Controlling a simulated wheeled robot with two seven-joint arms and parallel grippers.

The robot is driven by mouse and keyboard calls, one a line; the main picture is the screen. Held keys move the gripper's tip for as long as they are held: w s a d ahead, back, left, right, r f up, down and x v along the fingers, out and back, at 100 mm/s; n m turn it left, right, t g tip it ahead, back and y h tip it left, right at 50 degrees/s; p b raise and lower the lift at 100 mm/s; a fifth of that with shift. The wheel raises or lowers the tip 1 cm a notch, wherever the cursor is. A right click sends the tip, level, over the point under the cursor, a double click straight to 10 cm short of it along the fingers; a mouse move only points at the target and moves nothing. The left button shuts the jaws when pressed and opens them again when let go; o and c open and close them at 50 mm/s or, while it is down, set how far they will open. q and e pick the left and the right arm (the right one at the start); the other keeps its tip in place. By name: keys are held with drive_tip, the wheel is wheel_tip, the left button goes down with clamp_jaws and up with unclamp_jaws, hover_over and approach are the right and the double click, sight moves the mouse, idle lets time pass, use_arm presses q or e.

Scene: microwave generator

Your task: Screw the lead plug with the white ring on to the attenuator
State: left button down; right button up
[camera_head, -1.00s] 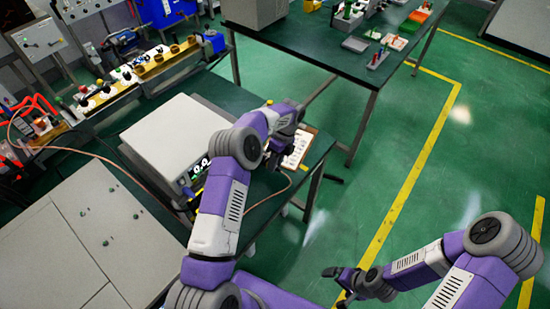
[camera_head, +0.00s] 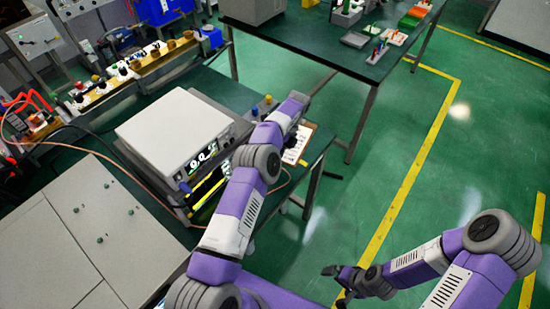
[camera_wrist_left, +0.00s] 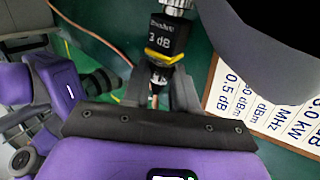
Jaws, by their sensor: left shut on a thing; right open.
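In the left wrist view the attenuator (camera_wrist_left: 165,38) is a small black block marked 3 dB. It has a knurled metal connector (camera_wrist_left: 176,5) at its top and a yellow ring (camera_wrist_left: 164,56) at its lower end. My left gripper (camera_wrist_left: 160,84) is just below that ring, shut on a small, partly hidden piece that looks like a lead plug. I cannot make out a white ring, or whether plug and attenuator are joined. In the head view my left arm hides its own fingers. My right gripper (camera_head: 338,273) is open and empty over the floor.
A white-topped instrument (camera_head: 175,130) stands left of my left arm. A sheet with printed values (camera_head: 299,143) lies at the bench edge and shows in the wrist view (camera_wrist_left: 270,100). A copper-coloured lead (camera_wrist_left: 95,32) crosses behind. A second bench (camera_head: 320,40) stands behind; open floor lies right.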

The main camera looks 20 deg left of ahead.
idle(0.3)
use_arm(q)
drive_tip(key=c, duration=0.9)
unclamp_jaws()
